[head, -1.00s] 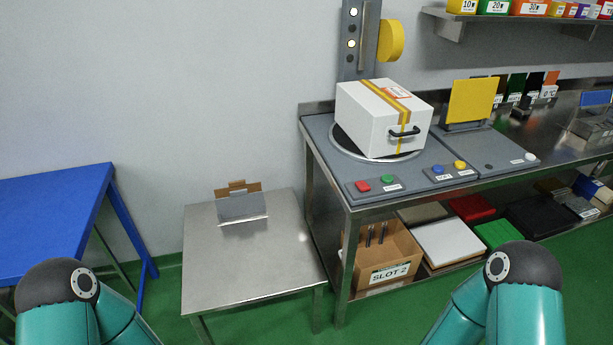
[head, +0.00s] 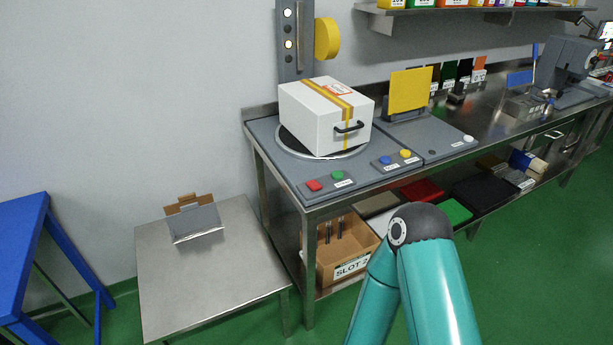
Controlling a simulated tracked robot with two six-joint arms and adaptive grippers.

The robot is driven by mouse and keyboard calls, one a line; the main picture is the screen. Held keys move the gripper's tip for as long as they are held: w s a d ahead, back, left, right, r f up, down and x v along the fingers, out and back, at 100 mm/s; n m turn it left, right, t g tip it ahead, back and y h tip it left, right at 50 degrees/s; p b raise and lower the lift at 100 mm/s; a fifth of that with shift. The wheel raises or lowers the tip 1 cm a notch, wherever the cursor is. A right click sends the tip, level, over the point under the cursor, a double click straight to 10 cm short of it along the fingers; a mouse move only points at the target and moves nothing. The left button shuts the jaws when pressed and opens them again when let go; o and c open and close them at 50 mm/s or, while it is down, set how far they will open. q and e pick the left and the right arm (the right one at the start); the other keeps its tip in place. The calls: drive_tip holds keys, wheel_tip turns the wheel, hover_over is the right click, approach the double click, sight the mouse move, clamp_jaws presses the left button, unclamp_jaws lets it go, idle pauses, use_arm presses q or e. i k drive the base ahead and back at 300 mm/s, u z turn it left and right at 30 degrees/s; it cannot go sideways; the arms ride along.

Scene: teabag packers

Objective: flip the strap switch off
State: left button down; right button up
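A white box (head: 301,122) with a yellow strap around it and a black handle sits on a round turntable (head: 287,146) on the grey machine top. In front of it is a small panel with a red button (head: 314,186) and a green button (head: 337,175). To the right is another panel with a blue button (head: 385,160) and a yellow button (head: 405,154). The labels are too small to read, so I cannot tell which is the strap switch or how it is set. Neither gripper shows; only a teal link of my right arm is in view.
A low steel table (head: 213,272) stands at left with a grey holder (head: 195,222). A blue table (head: 20,250) is at far left. A yellow panel (head: 409,94) stands behind the buttons. A cardboard box (head: 345,252) marked SLOT 2 is on the lower shelf.

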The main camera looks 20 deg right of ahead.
sight(313, 185)
drive_tip(key=u, duration=0.05)
drive_tip(key=i, duration=0.9)
drive_tip(key=z, duration=0.05)
